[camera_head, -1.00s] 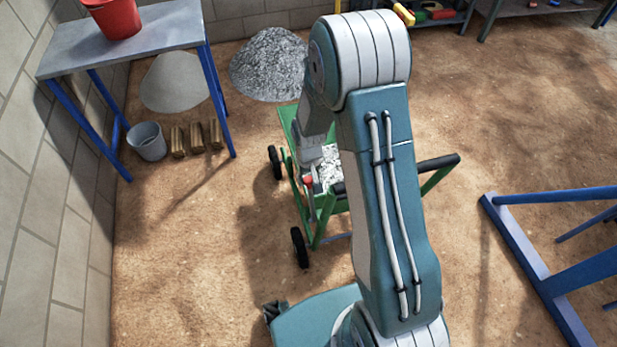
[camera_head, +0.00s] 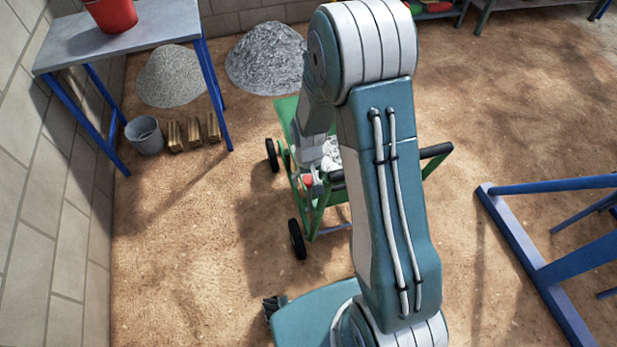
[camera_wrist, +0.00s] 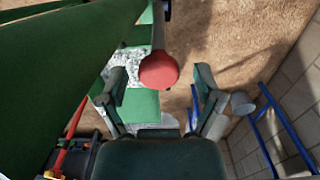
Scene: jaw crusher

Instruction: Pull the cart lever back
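The lever has a round red knob (camera_wrist: 158,70) on a dark shaft, seen near the middle of the wrist view. In the head view the knob (camera_head: 308,181) shows small beside the green cart (camera_head: 287,112). My gripper (camera_wrist: 161,82) is open, with one finger on each side of the knob in the picture. Clear gaps show between knob and fingers; I cannot tell how deep the knob sits between them. In the head view my arm hides much of the cart and most of my gripper.
A blue-legged table (camera_head: 150,35) with a red bucket (camera_head: 112,14) stands at the left wall. A grey bucket (camera_head: 145,136) and gravel piles (camera_head: 266,57) lie beyond the cart. A blue frame (camera_head: 530,250) is at the right. Sandy floor between is open.

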